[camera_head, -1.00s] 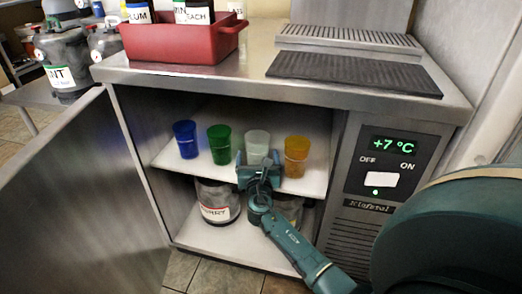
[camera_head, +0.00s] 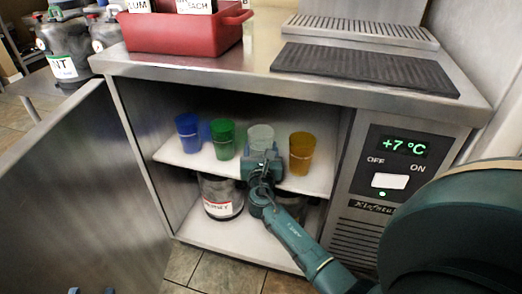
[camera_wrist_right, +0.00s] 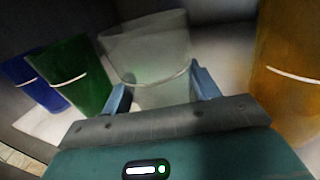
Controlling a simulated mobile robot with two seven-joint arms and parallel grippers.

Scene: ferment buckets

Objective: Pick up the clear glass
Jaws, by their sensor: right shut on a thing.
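The clear glass (camera_head: 261,134) is on the upper shelf of the open cabinet, between a green glass (camera_head: 222,139) and an amber glass (camera_head: 301,153). My right gripper (camera_head: 262,160) is in front of it, hiding its lower part in the head view. In the right wrist view the clear glass (camera_wrist_right: 150,55) is between the two blue fingers of my right gripper (camera_wrist_right: 162,92), which is shut on it. The glass leans in that view, and its base is hidden.
A blue glass (camera_head: 188,133) stands left of the green one. A labelled container (camera_head: 220,197) stands on the lower shelf. The cabinet door (camera_head: 85,190) is open at the left. A red crate (camera_head: 185,32) and a black mat (camera_head: 365,68) are on the counter above.

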